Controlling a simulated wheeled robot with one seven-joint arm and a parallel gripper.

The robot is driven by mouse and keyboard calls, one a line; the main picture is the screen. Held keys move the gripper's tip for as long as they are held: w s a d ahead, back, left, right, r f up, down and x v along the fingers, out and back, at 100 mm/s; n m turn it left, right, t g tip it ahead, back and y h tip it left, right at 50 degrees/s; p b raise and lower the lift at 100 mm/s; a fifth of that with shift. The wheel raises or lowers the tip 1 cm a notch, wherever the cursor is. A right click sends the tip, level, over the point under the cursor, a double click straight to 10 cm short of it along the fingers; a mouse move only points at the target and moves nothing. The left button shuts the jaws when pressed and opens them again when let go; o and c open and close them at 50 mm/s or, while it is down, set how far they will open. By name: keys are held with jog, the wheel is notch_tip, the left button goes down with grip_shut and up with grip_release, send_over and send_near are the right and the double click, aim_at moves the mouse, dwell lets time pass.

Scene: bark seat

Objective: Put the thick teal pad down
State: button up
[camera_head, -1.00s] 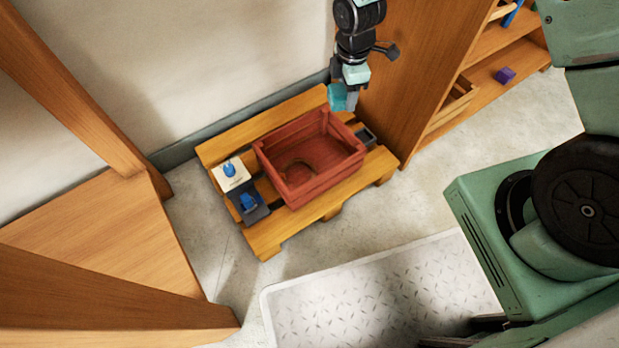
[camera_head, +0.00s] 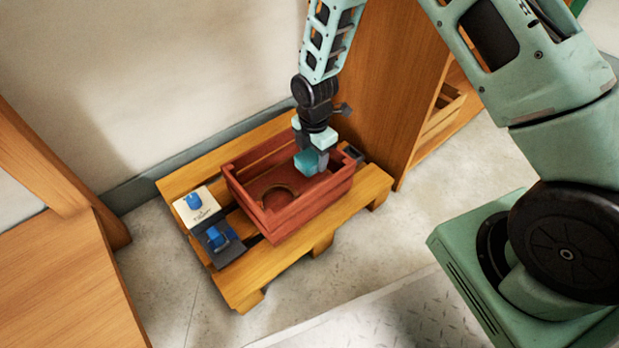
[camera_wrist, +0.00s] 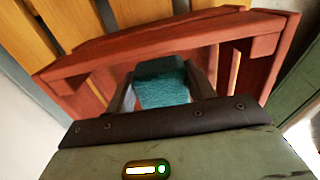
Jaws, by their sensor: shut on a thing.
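The thick teal pad (camera_head: 308,163) is held between the fingers of my gripper (camera_head: 318,156), over the right part of the red wooden crate (camera_head: 300,209). In the wrist view the pad (camera_wrist: 162,88) sits between the two fingers (camera_wrist: 162,95), with the crate's red rim (camera_wrist: 160,42) beyond it. My gripper is shut on the pad and points down. The pad appears at about the height of the crate's rim; I cannot tell whether it touches the crate. The underside of the pad is hidden.
The crate stands on a wooden pallet (camera_head: 262,283). Left of it are a cream block with a blue top (camera_head: 197,207) and a dark tray with a blue piece (camera_head: 219,240). A small dark container (camera_head: 353,153) is at the right. A wooden cabinet (camera_head: 384,100) stands close behind.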

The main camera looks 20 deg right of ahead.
aim_at(314, 153)
jog(key=shift+f+b, duration=1.45)
jog(key=shift+f, duration=1.15)
jog(key=shift+f, duration=0.15)
jog(key=o, duration=1)
notch_tip(314, 153, up, 12)
jog(key=p, duration=0.8)
jog(key=shift+p, duration=0.35)
jog(key=s+a+r+m, duration=0.4)
jog(key=s+a+r, duration=0.1)
jog(key=r, duration=0.5)
jog(key=s+a+r+m, duration=0.1)
jog(key=s+r+m, duration=0.4)
jog(key=s, duration=0.6)
jog(key=s+a+r+m, duration=0.1)
jog(key=s+r+m, duration=0.4)
jog(key=s+r, duration=0.4)
jog(key=shift+s+a+r+y, duration=0.15)
jog(key=shift+s+a+y, duration=0.2)
jog(key=shift+s, duration=0.85)
